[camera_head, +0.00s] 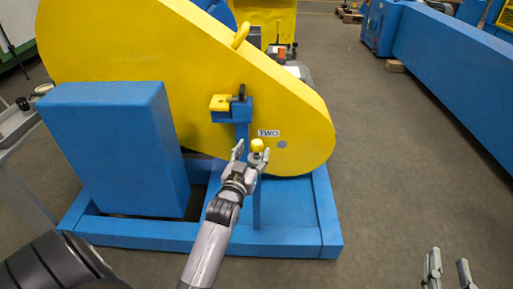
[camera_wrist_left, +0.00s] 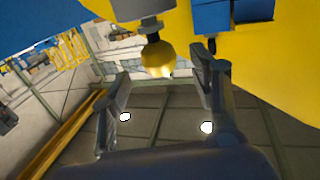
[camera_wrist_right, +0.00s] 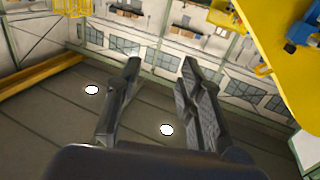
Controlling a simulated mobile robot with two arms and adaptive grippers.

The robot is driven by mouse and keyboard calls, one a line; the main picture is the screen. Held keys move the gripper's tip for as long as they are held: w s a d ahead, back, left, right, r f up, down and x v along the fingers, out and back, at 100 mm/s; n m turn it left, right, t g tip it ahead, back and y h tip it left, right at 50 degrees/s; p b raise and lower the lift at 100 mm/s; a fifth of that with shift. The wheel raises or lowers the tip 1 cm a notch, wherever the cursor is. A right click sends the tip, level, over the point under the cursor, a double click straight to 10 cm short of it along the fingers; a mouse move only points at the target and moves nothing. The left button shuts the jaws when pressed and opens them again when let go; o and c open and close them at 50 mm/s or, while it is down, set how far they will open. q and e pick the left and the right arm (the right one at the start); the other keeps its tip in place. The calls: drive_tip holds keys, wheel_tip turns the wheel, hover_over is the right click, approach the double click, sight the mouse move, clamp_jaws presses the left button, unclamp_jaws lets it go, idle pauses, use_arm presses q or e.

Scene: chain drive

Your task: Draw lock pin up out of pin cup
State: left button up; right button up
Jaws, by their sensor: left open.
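The lock pin's yellow ball knob (camera_head: 257,145) shows in front of the yellow guard, just below the "TWO" label. In the left wrist view the knob (camera_wrist_left: 158,60) appears upside down against a grey cup-like part (camera_wrist_left: 145,10), probably the pin cup. The pin's shank is hidden. My left gripper (camera_head: 251,154) is open at the knob, which shows between its fingertips in both views; I see no clear contact. My right gripper (camera_head: 448,264) is open and empty at the lower right, away from the machine; it also shows in the right wrist view (camera_wrist_right: 160,75).
The yellow guard (camera_head: 150,45) stands on a blue base frame (camera_head: 290,240). A blue bracket (camera_head: 236,112) with a yellow block and black piece is above the left gripper. A blue box (camera_head: 115,150) stands left. Floor at right is clear up to a long blue beam (camera_head: 450,75).

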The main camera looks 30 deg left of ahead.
sight(255, 148)
use_arm(q)
drive_tip(key=shift+b+x, duration=0.35)
drive_tip(key=shift+x, duration=1.7)
use_arm(e)
drive_tip(key=shift+s+a+r+t+y, duration=0.15)
drive_tip(key=shift+r+t+y, duration=0.15)
drive_tip(key=shift+r+t, duration=0.65)
drive_tip(key=shift+s+a+r+t+y, duration=0.1)
drive_tip(key=shift+r+t+y, duration=0.3)
drive_tip(key=shift+r, duration=1)
use_arm(q)
drive_tip(key=shift+c, duration=0.5)
clamp_jaws()
